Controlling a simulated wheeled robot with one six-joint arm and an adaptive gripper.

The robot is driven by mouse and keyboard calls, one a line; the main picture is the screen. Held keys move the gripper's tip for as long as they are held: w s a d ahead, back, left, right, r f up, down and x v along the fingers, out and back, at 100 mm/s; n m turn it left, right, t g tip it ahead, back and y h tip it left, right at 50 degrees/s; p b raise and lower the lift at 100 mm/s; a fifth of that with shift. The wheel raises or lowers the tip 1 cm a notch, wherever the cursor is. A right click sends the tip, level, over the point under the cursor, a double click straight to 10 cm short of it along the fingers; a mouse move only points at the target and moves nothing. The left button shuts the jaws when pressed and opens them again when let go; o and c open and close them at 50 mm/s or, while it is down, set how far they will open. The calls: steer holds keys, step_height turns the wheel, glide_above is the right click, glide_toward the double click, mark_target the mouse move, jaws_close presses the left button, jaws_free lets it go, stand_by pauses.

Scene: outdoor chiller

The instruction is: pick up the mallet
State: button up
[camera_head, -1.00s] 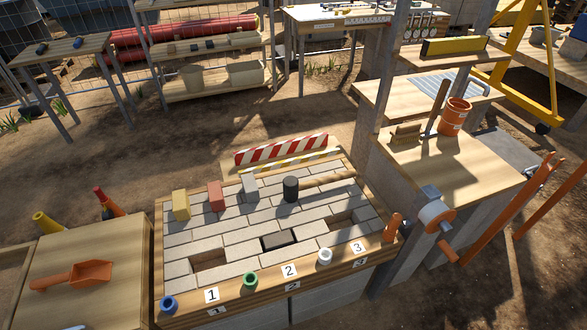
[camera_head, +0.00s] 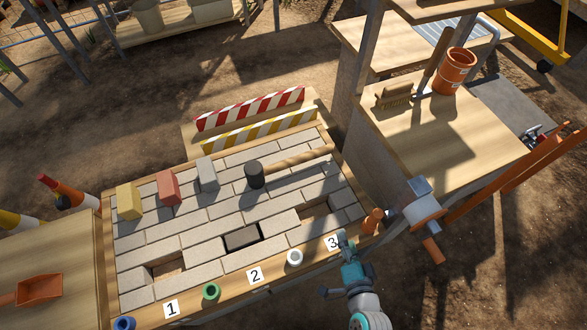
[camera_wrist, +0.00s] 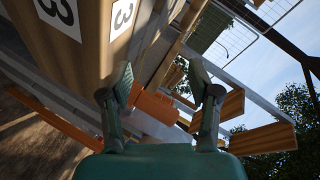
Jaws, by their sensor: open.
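The mallet lies on the brick-paved bench top, with a dark cylindrical head (camera_head: 254,174) and a light wooden handle (camera_head: 300,158) pointing right and slightly away. My gripper (camera_head: 342,240) is at the front right edge of the bench, beside the number 3 label, in front of and to the right of the mallet. In the wrist view my gripper (camera_wrist: 160,92) has its two fingers spread with nothing held between them. The mallet does not show in the wrist view.
Yellow (camera_head: 129,201), red (camera_head: 169,190) and grey (camera_head: 207,174) blocks stand left of the mallet. Striped barriers (camera_head: 258,130) stand behind. Blue, green and white (camera_head: 294,258) rings line the front edge. An orange-handled tool (camera_head: 371,221) is near my gripper. Bare bricks surround the mallet.

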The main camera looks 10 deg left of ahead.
mark_target(303, 161)
steer(key=w+a+m+y, duration=0.1)
steer(key=w+a, duration=0.2)
steer(key=w, duration=0.1)
steer(key=w+a+r+m+y, duration=0.1)
steer(key=w+a, duration=0.3)
steer(key=w, duration=0.1)
steer(key=w+a+g+y, duration=0.1)
steer(key=w+a, duration=0.2)
steer(key=w, duration=0.2)
steer(key=shift+a+r+m+y, duration=0.3)
steer(key=shift+a+r+m, duration=0.05)
steer(key=shift+r+m, duration=0.05)
steer(key=x, duration=0.5)
steer(key=shift+w+a, duration=0.1)
steer(key=shift+w, duration=0.05)
steer(key=shift+x, duration=2.85)
jaws_close()
steer(key=shift+w+r, duration=0.1)
